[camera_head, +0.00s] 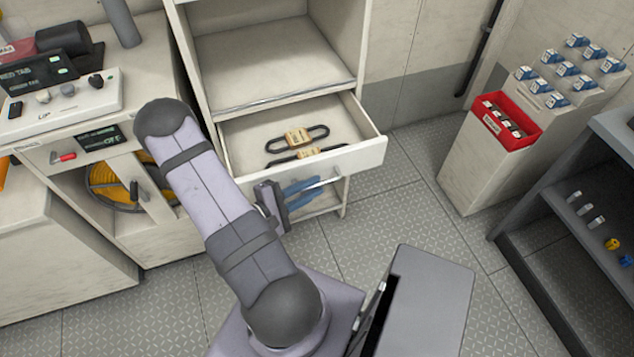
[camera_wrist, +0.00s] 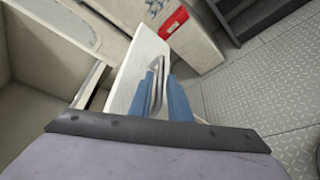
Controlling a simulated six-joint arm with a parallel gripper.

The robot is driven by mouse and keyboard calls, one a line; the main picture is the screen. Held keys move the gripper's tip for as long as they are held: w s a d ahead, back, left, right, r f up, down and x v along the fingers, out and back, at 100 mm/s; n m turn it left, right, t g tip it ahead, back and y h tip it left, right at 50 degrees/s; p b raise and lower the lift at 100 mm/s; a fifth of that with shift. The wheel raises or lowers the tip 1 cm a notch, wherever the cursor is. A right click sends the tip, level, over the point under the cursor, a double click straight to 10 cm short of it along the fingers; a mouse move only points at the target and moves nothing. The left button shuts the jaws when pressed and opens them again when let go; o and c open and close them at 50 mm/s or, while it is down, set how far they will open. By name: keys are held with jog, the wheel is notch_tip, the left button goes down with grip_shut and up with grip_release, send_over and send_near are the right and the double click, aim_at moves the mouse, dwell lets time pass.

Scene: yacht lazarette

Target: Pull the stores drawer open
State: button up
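The stores drawer (camera_head: 358,157) is a pale drawer under an open shelf, and it stands well out from its cabinet. The drawer front (camera_wrist: 125,88) also shows there.
A red bin (camera_head: 505,122) sits on a pale stepped stand with blue-white boxes, to the right. A dark shelf unit (camera_head: 570,215) stands at the far right. A cabinet with a yellow coil (camera_head: 112,185) is at the left. The floor between drawer and stand is clear.

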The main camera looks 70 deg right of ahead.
jog(key=shift+x, duration=1.1)
grip_shut()
jog(key=s+a+b, duration=0.1)
jog(key=s+a, duration=0.2)
jog(key=s, duration=0.1)
jog(key=shift+a, duration=0.4)
grip_release()
jog(key=shift+w, duration=0.1)
jog(key=shift+r, duration=0.15)
